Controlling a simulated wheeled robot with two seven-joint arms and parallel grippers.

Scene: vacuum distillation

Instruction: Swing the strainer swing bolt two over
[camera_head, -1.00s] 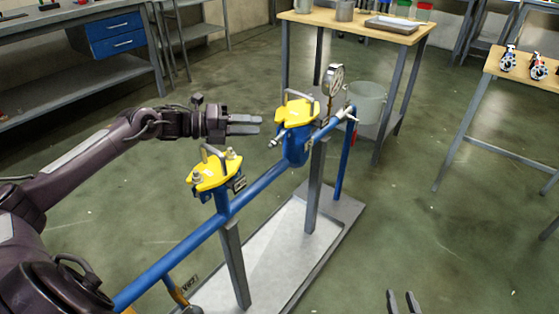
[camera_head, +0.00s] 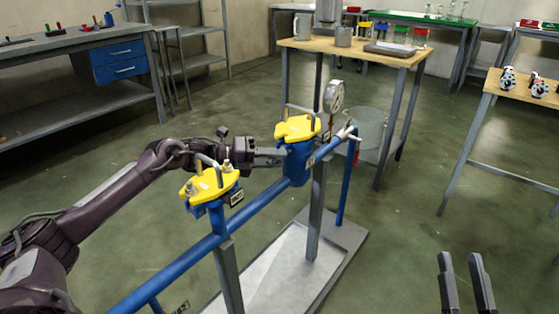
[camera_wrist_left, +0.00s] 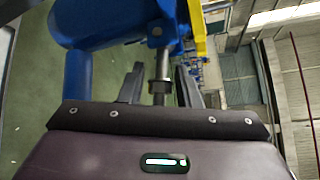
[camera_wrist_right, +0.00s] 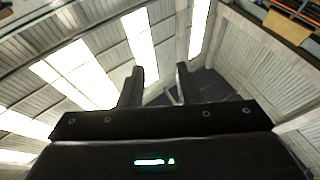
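The far strainer (camera_head: 297,160) is a blue body with a yellow lid (camera_head: 298,127) and a grey handle. The nearer strainer has a yellow lid (camera_head: 208,186) with upright bolts and nuts. My left gripper (camera_head: 275,157) is at the left side of the far strainer, just below its lid. In the left wrist view, a grey swing bolt (camera_wrist_left: 160,70) with a nut stands between the left fingers (camera_wrist_left: 160,88), beside the blue body; the fingers look open, with small gaps around it. My right gripper (camera_head: 465,285) is open and empty at the bottom right, its fingers (camera_wrist_right: 158,85) apart.
A blue pipe (camera_head: 180,265) joins the strainers on grey posts above a pale tray (camera_head: 262,268). A pressure gauge (camera_head: 333,96) stands behind the far strainer, near a translucent bucket (camera_head: 368,126).

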